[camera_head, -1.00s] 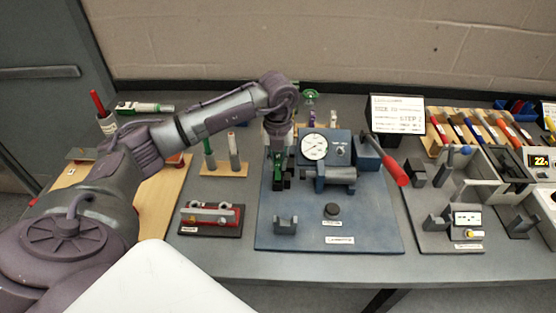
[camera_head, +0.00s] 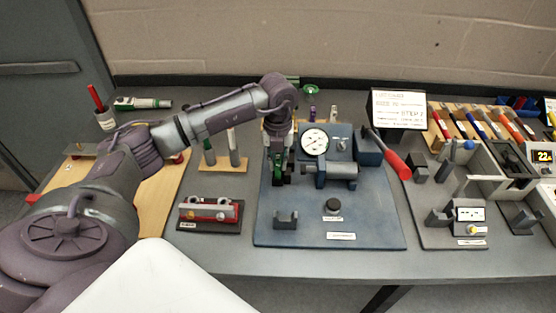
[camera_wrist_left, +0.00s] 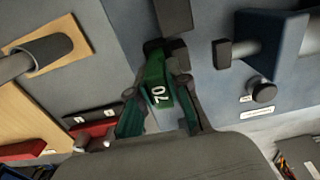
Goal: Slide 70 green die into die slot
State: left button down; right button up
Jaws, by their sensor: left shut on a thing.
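The 70 green die (camera_wrist_left: 157,92) is a green block with a white "70" on its face. It sits between the fingers of my left gripper (camera_wrist_left: 160,112) in the left wrist view, and the gripper is shut on it. In the head view my left gripper (camera_head: 282,177) points down over the left part of the blue press base (camera_head: 375,220), left of the gauge. The die's far end is close to a dark block (camera_wrist_left: 164,48) on the base; I cannot tell whether they touch. The die slot is not clearly visible. My right gripper is not in view.
A round gauge (camera_head: 315,142) and a horizontal cylinder (camera_head: 336,170) stand just right of the gripper. A red-handled lever (camera_head: 394,163) leans further right. A small grey bracket (camera_head: 286,219) stands nearer on the base. A red fixture (camera_head: 208,212) lies to the left.

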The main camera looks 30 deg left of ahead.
pick_arm(q)
jog(key=shift+f+b, duration=0.45)
jog(key=shift+f, duration=0.2)
jog(key=c, duration=1)
grip_release()
jog(key=shift+c, duration=0.2)
jog(key=shift+d, duration=0.1)
jog(key=shift+r+p, duration=1.7)
jog(key=shift+r, duration=0.85)
